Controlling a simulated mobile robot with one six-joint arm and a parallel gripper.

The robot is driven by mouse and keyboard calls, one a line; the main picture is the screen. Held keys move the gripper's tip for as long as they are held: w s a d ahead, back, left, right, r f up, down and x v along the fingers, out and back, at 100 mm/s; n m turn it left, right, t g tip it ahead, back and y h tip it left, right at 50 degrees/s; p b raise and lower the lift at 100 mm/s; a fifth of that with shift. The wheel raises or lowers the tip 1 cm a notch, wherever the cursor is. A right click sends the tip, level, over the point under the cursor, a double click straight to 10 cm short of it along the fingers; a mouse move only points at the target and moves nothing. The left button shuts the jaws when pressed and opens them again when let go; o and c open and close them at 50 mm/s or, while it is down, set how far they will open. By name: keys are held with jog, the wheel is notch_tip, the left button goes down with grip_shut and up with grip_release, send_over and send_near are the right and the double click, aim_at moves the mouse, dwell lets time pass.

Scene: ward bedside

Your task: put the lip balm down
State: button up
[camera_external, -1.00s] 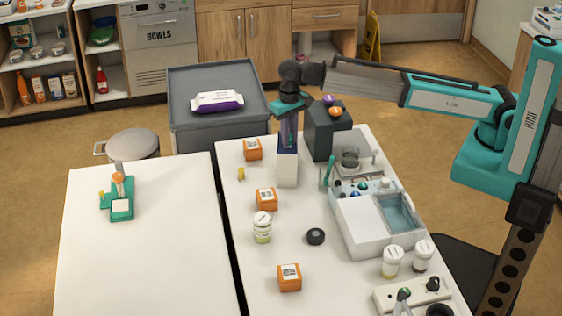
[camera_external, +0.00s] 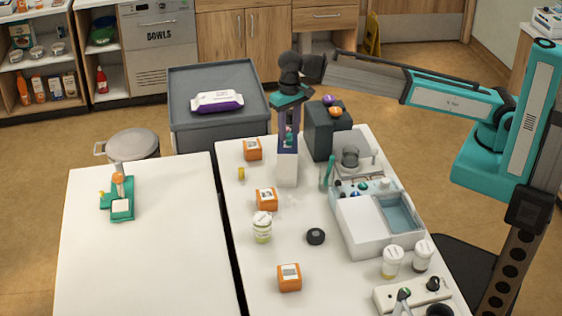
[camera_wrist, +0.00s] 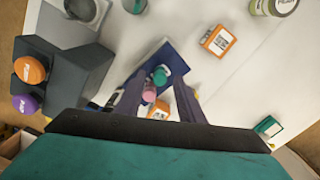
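A small item with a pink part and a teal part (camera_wrist: 150,92), which looks like the lip balm, shows between my fingers in the wrist view. In the external view it shows (camera_external: 289,140) at the top of a tall white and dark blue box (camera_external: 287,172). I cannot tell if it is one piece or two, or whether it rests on or in the box. My gripper (camera_external: 289,148) points down over this box. Its two dark fingers (camera_wrist: 163,90) are apart, on either side of the item. The fingertips are partly hard to make out.
Orange boxes (camera_external: 266,199), a white-lidded jar (camera_external: 262,228) and a black puck (camera_external: 316,236) are nearer. A white device (camera_external: 365,222) is at right. The left table (camera_external: 150,260) is mostly bare.

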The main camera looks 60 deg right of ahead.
aim_at(289, 134)
notch_tip(289, 134, up, 9)
jog(key=b, duration=0.2)
dwell(0.3)
dwell(0.8)
